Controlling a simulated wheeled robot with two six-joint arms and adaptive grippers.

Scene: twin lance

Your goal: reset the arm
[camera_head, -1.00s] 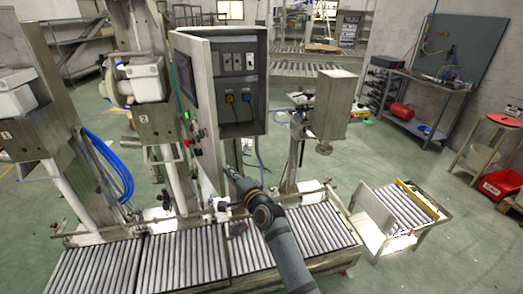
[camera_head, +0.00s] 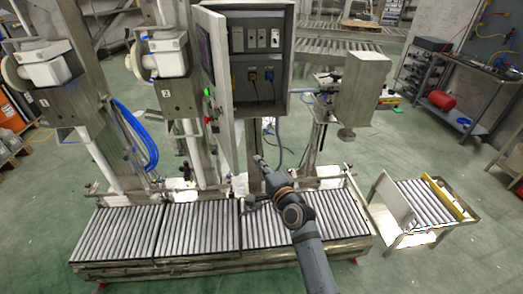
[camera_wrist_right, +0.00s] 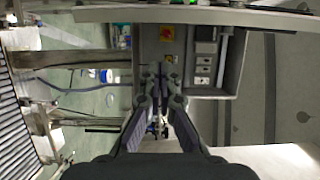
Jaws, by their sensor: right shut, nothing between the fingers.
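My right arm comes in from the bottom of the head view, over the roller conveyor (camera_head: 205,238). Its gripper (camera_head: 257,161) points up and away, in front of the open control cabinet (camera_head: 263,20). In the right wrist view the gripper (camera_wrist_right: 160,72) is shut, its two fingers converging with nothing between them. The cabinet's sockets and switches (camera_wrist_right: 201,70) lie beyond the fingers in that view. Whether the fingertips touch anything is not clear in the head view. My left gripper is not in view.
Filling heads (camera_head: 164,51) stand behind the conveyor at left, with blue hoses (camera_head: 138,135) hanging. A metal box on a post (camera_head: 361,88) stands right of the cabinet. A small roller cart (camera_head: 424,204) is at right.

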